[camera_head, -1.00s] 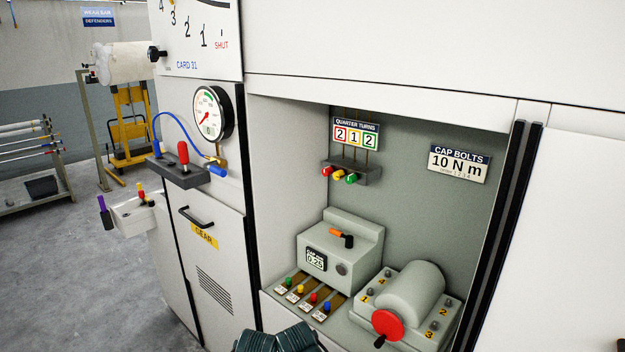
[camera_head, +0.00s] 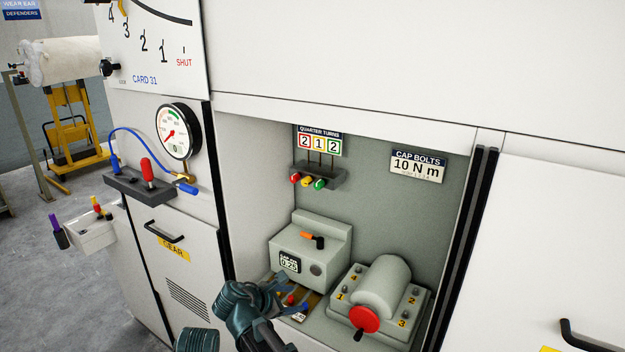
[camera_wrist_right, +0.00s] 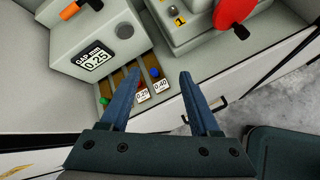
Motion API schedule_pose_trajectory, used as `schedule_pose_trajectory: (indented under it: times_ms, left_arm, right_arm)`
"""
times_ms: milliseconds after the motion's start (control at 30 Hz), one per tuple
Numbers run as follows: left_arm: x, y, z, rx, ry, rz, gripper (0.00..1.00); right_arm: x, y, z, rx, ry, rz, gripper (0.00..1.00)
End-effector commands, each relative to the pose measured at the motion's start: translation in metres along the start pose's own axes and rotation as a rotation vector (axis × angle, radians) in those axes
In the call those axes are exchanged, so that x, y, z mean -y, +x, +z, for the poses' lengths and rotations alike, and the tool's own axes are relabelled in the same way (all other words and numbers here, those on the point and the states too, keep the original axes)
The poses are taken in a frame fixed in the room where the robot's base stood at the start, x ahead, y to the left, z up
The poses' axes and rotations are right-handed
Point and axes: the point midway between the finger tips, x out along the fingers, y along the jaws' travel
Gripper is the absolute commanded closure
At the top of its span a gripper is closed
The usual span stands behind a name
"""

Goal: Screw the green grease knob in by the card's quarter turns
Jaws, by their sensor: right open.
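The green grease knob (camera_head: 320,184) sits at the right end of a dark block (camera_head: 322,173) on the recess's back wall. A yellow knob (camera_head: 307,181) and a red knob (camera_head: 295,180) are beside it. The quarter-turns card (camera_head: 319,142) above reads red 2, yellow 1, green 2. My right gripper (camera_head: 282,290) is low at the recess's front, well below the knobs; its fingers are hard to make out there. In the right wrist view my right gripper (camera_wrist_right: 156,78) is open, with nothing between its blue fingers. The grease knobs are outside that view. My left gripper is not in view.
A grey gap box (camera_head: 308,247) with an orange-tipped lever and a motor-like unit (camera_head: 383,290) with a red wheel (camera_head: 365,319) stand on the recess floor. Coloured gauge strips (camera_wrist_right: 142,97) lie before the box. A dark post (camera_head: 464,245) bounds the recess at right.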

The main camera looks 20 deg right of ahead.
Motion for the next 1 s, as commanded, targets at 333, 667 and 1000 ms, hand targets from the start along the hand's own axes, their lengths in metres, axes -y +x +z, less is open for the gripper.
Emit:
schedule_pose_trajectory:
  times_ms: [333, 667, 1000]
  left_arm:
    - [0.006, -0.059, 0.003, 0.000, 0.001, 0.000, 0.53]
    - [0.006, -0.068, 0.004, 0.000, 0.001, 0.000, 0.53]
    - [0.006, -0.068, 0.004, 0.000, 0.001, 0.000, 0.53]
  right_arm:
    - [-0.148, -0.037, 0.117, 0.523, -0.901, 0.122, 0.37]
    - [-0.185, -0.055, 0.143, 0.717, -1.196, 0.069, 0.37]
    - [-0.189, -0.053, 0.142, 0.716, -1.196, 0.070, 0.37]
